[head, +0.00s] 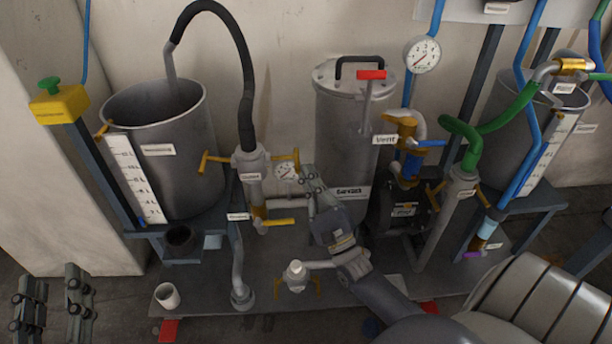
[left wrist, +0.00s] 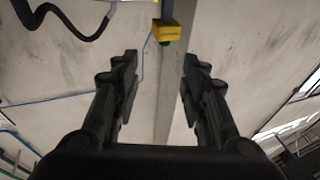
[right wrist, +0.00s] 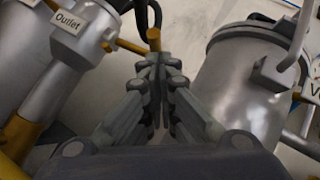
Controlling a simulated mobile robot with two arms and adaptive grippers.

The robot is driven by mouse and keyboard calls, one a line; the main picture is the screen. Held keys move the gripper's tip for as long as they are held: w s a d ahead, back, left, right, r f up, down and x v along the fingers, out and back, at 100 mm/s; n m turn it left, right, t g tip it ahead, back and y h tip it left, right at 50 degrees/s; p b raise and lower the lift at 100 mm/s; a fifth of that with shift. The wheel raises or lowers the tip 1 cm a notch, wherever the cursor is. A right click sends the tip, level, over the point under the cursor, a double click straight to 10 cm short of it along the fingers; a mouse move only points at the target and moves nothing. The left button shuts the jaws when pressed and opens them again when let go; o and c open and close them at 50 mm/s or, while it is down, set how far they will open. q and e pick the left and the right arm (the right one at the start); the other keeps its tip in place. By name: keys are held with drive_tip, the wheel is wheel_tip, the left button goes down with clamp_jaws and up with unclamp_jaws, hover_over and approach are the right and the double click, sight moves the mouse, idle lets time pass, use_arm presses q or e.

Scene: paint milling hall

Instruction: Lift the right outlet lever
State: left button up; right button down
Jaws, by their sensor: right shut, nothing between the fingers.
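The outlet valve (head: 252,178) is a grey upright body with a small label and a yellow lever on each side. Its right lever (head: 286,157) sticks out to the right, with a short crosswise end. In the right wrist view this yellow lever (right wrist: 128,46) runs from the valve to just beyond the fingertips. My right gripper (head: 309,178) is shut and empty, close below and right of the lever's end; I cannot tell whether they touch. My left gripper (head: 52,290) is open and empty at the lower left, far from the valve; the left wrist view shows its spread fingers (left wrist: 158,72).
An open grey tank (head: 170,150) stands left of the valve. A yellow box with a green button (head: 60,103) is at the left.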

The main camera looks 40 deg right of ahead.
use_arm(q)
drive_tip(key=f+g, duration=0.2)
drive_tip(key=f, duration=0.1)
drive_tip(key=f+g+y, duration=0.1)
drive_tip(key=f, duration=0.1)
drive_tip(key=shift+w+a+f+p, duration=0.1)
drive_tip(key=shift+a+f+p, duration=0.05)
drive_tip(key=shift+a+p, duration=0.2)
use_arm(e)
drive_tip(key=shift+r+n+y, duration=0.3)
drive_tip(key=shift+n+y, duration=0.2)
drive_tip(key=shift+f, duration=0.1)
